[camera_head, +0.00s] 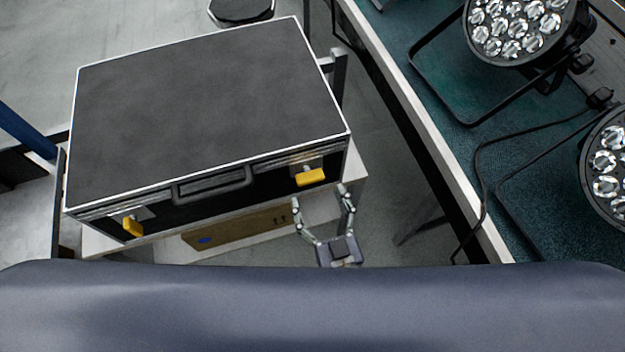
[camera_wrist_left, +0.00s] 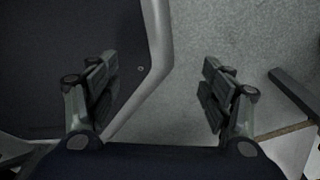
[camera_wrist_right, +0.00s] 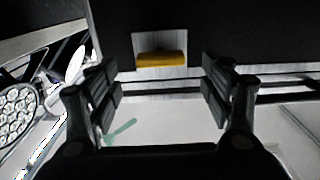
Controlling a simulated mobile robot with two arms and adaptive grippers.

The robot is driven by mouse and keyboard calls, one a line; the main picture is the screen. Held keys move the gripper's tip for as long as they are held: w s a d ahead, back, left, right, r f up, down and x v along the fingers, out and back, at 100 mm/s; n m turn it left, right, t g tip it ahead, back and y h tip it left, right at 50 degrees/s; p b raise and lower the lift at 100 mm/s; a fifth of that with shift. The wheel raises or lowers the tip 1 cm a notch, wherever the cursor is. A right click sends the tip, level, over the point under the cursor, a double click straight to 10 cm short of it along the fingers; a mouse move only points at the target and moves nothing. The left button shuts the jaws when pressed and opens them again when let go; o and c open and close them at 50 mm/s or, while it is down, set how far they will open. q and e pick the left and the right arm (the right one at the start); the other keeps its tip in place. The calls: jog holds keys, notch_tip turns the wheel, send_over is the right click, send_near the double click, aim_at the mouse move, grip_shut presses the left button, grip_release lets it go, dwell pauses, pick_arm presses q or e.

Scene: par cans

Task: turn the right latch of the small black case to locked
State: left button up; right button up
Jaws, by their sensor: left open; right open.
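The small black case (camera_head: 205,105) with silver edges lies closed on a pale stand, its front with the handle (camera_head: 212,184) towards me. The right latch (camera_head: 310,177) has a yellow tab that lies about level along the front. The left latch (camera_head: 133,226) has a yellow tab that looks tilted more upright. My right gripper (camera_head: 322,195) is open and empty just in front of the right latch. In the right wrist view the yellow tab (camera_wrist_right: 161,58) shows ahead, between the fingers and apart from them. My left gripper (camera_wrist_left: 160,90) is open and empty, away from the case.
A teal-topped table (camera_head: 440,125) with par cans (camera_head: 515,28) and black cables stands to the right. A cardboard box (camera_head: 240,228) is below the case front. A narrow floor gap lies between stand and table.

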aim_at(312, 182)
jog(key=x, duration=0.5)
jog(key=c, duration=1.1)
